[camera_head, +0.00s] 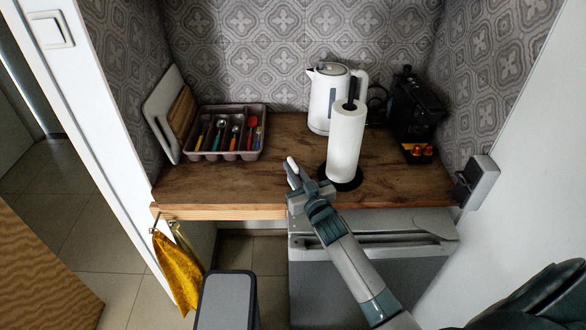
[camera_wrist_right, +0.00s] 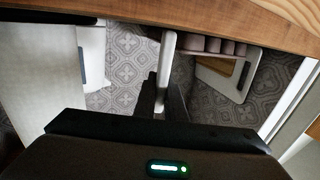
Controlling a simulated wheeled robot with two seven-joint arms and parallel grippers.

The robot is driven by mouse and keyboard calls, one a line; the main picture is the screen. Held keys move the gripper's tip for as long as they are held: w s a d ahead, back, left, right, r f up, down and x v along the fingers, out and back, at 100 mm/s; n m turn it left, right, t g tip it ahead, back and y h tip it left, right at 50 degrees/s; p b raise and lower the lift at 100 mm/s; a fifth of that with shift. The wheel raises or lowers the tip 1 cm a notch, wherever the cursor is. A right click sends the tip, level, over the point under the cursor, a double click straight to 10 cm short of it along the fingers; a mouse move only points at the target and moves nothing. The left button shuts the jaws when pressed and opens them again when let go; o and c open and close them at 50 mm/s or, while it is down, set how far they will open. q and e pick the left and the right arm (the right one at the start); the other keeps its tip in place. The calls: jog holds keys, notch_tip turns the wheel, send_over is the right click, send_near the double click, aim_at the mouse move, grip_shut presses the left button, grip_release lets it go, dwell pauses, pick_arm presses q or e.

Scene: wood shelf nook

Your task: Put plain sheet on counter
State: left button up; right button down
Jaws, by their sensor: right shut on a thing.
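My right gripper (camera_head: 294,178) reaches over the front part of the brown wooden counter (camera_head: 230,187), left of the paper towel roll. It is shut on a thin pale thing (camera_head: 291,167), which I take for the plain sheet. In the right wrist view this sheet (camera_wrist_right: 168,52) shows as a narrow pale strip, seen nearly edge-on, at the dark fingers of the gripper (camera_wrist_right: 160,88). Its face is not visible. I cannot tell whether it touches the counter. My left gripper is not in view.
A paper towel roll (camera_head: 346,143) stands right of my gripper, with a white kettle (camera_head: 325,100) behind. A black coffee machine (camera_head: 414,105) is at right. A cutlery tray (camera_head: 227,152) and cutting boards (camera_head: 165,110) are at left. The counter's front left is clear.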

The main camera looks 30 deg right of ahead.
jog(key=shift+f, duration=0.2)
jog(key=c, duration=1.8)
grip_release()
jog(key=shift+r, duration=0.1)
jog(key=shift+r, duration=0.15)
jog(key=shift+s, duration=0.55)
jog(key=s+b, duration=0.1)
jog(key=s, duration=0.2)
jog(key=s+b, duration=0.1)
jog(key=s, duration=0.7)
jog(key=shift+a+b, duration=0.35)
jog(key=shift+b, duration=0.05)
